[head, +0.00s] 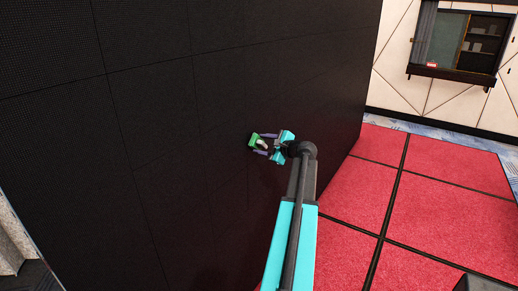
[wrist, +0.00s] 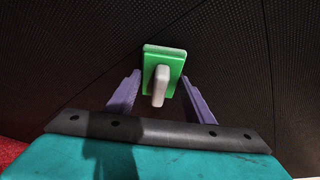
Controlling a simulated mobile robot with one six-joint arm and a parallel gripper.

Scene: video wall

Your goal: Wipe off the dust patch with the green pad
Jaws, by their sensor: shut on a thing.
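The green pad (head: 253,140) has a pale grey handle and is at or very close to the black video wall (head: 130,120); I cannot tell whether it touches. My gripper (head: 262,144) is shut on the pad's handle, with a purple finger on each side. In the wrist view the pad (wrist: 150,66) is upright with its handle toward me, between the fingers of my gripper (wrist: 160,82). No dust patch can be made out on the dark panels; part of the wall is hidden behind the pad and my arm.
Red floor tiles (head: 443,220) with dark seams lie to the right of the wall and look mostly clear. A pale wall with a window-like opening (head: 460,42) stands at the back right. A light grey rough object (head: 12,240) shows at the lower left edge.

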